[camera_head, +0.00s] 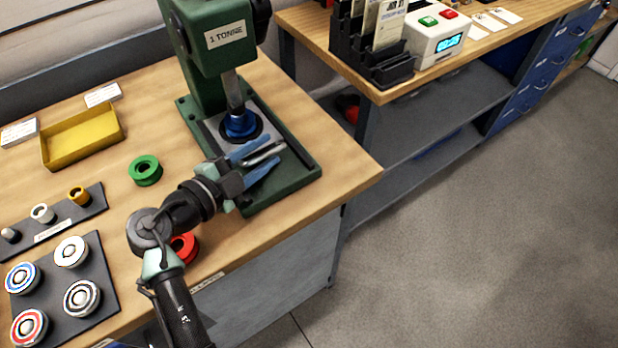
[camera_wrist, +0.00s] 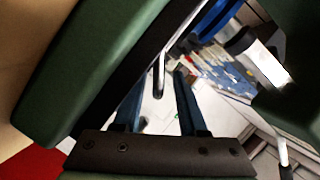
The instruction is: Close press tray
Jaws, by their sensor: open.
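The green press (camera_head: 215,45), labelled 1 TONNE, stands on the wooden bench. Its grey tray (camera_head: 211,129) lies in the green base under the ram, with a blue round part on a dark disc (camera_head: 240,127) on it. My gripper (camera_head: 272,151) is open at the tray's front, low over the base. A silver bar handle (camera_head: 262,158) lies between its two blue fingers. In the wrist view the handle (camera_wrist: 158,78) shows between the spread fingertips (camera_wrist: 160,82). I cannot tell whether a finger touches it. How far the tray is out is unclear.
A green ring (camera_head: 145,169) and a red ring (camera_head: 184,246) lie near my arm. A yellow tray (camera_head: 80,138) and racks of small parts (camera_head: 104,280) are at left. A second bench (camera_head: 470,62) stands right, with open floor (camera_head: 450,240) before it.

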